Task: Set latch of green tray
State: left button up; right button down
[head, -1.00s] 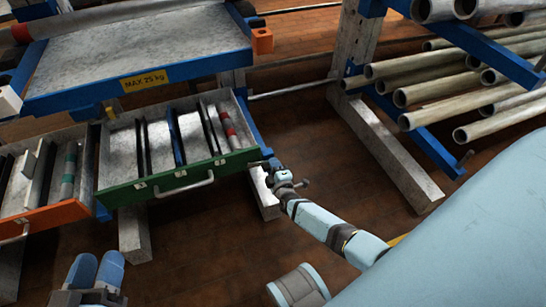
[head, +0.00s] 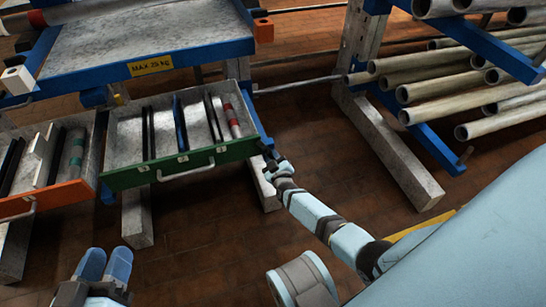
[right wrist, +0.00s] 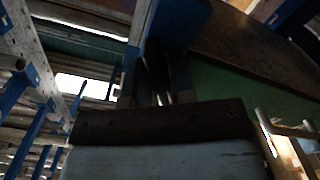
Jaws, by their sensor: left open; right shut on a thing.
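The green tray (head: 215,158) is a grey drawer with a green front and a pale bar handle, in the rack at the left of the head view. It holds dark and blue strips and a grey rod with a red band. My right gripper (head: 268,157) is at the right end of the green front, shut on what appears to be its latch, which the fingers mostly hide. In the right wrist view my right gripper (right wrist: 155,85) is dark, beside the green front (right wrist: 235,100). My left gripper (head: 104,266) is open and empty at the lower left, apart from the trays.
An orange-fronted tray (head: 50,198) sits left of the green one. A grey shelf (head: 140,42) marked MAX 25 kg is above. A pipe rack (head: 450,95) stands at the right. The floor (head: 195,240) below the green tray is clear.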

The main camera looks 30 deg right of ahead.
jog(key=m, duration=0.5)
jog(key=shift+w+a+r+m, duration=0.2)
jog(key=shift+w+r+m, duration=0.1)
jog(key=shift+w, duration=0.05)
jog(key=shift+m, duration=0.4)
jog(key=c, duration=1.1)
grip_release()
jog(key=shift+d+f, duration=0.1)
jog(key=shift+f, duration=0.05)
jog(key=shift+s, duration=0.1)
